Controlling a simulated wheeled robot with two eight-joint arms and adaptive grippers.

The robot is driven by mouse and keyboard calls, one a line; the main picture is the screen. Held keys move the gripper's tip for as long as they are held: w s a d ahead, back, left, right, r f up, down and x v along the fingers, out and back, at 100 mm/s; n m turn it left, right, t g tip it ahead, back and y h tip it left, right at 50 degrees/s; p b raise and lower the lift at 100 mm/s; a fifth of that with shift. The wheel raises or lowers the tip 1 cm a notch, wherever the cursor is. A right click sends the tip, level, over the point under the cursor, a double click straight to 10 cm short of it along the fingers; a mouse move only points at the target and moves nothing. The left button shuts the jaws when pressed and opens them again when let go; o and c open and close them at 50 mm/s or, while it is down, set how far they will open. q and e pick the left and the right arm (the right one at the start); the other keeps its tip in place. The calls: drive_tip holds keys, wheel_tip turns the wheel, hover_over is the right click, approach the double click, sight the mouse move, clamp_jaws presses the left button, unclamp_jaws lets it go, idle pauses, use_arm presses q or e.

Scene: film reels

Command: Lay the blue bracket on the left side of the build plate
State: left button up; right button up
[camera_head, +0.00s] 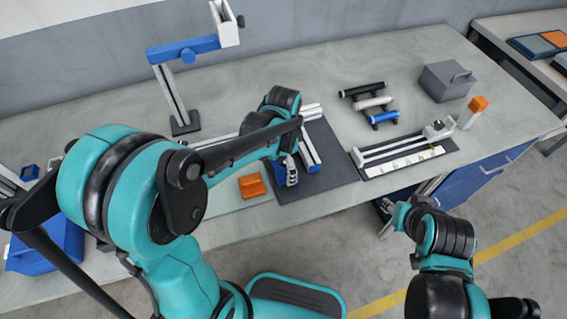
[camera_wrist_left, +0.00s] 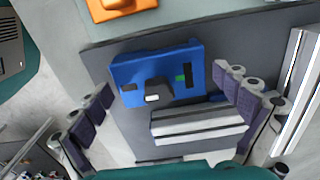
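The blue bracket (camera_wrist_left: 158,68) lies on the dark grey build plate (camera_wrist_left: 235,35), towards its left side in the head view. The build plate also shows in the head view (camera_head: 340,180). My left gripper (camera_head: 288,172) is over the bracket and hides part of it there. In the left wrist view its fingers (camera_wrist_left: 162,82) are spread wide, one at each end of the bracket, with small gaps. A silver rail piece (camera_wrist_left: 198,124) lies beside the bracket. My right gripper (camera_head: 393,208) is off the front edge of the table, holding nothing visible; its finger opening is unclear.
An orange block (camera_head: 252,186) sits left of the plate. A blue-armed stand (camera_head: 184,50) rises at the back left.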

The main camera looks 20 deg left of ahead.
use_arm(q)
drive_tip(key=shift+r, duration=0.1)
drive_tip(key=shift+r, duration=0.25)
wheel_tip(320, 180, up, 12)
drive_tip(key=f+p, duration=0.1)
drive_tip(key=p, duration=0.4)
drive_tip(key=s+a+r+n+t, duration=0.1)
drive_tip(key=s+a+n+t, duration=0.1)
drive_tip(key=s+n, duration=0.3)
drive_tip(key=s+a+r+n+t, duration=0.1)
drive_tip(key=s+a+n+t, duration=0.1)
drive_tip(key=s+n+t, duration=0.3)
drive_tip(key=shift+s+a+n, duration=0.15)
drive_tip(key=shift+a+n, duration=0.2)
drive_tip(key=shift+n, duration=0.25)
